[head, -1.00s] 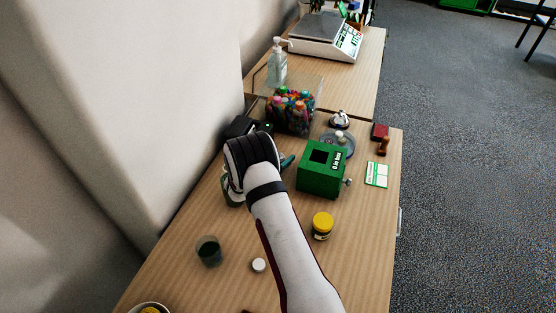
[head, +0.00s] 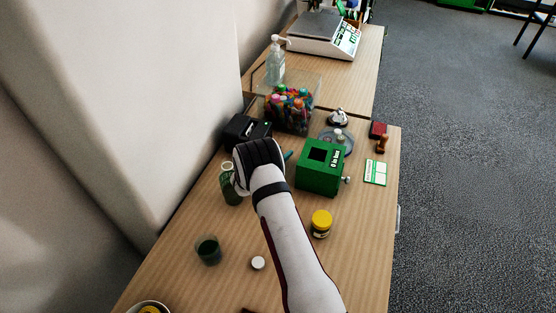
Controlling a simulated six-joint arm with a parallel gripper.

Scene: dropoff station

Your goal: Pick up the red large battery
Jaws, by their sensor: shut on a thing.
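My gripper (head: 259,158) is in the middle of the head view, over the rear left part of the wooden table. I see the back of its dark wrist, with a bit of teal showing at its right side. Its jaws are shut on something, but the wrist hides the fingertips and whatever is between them. I cannot make out the red large battery anywhere in this view. A green bottle (head: 230,190) stands just left of my gripper, partly covered by it.
A green box (head: 320,168) stands close at the right. Behind are a black device (head: 240,129) and a clear bin (head: 290,106) of colourful items. In front are a yellow-lidded jar (head: 321,222), a white cap (head: 258,263) and a dark cup (head: 209,251). The wall borders the left.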

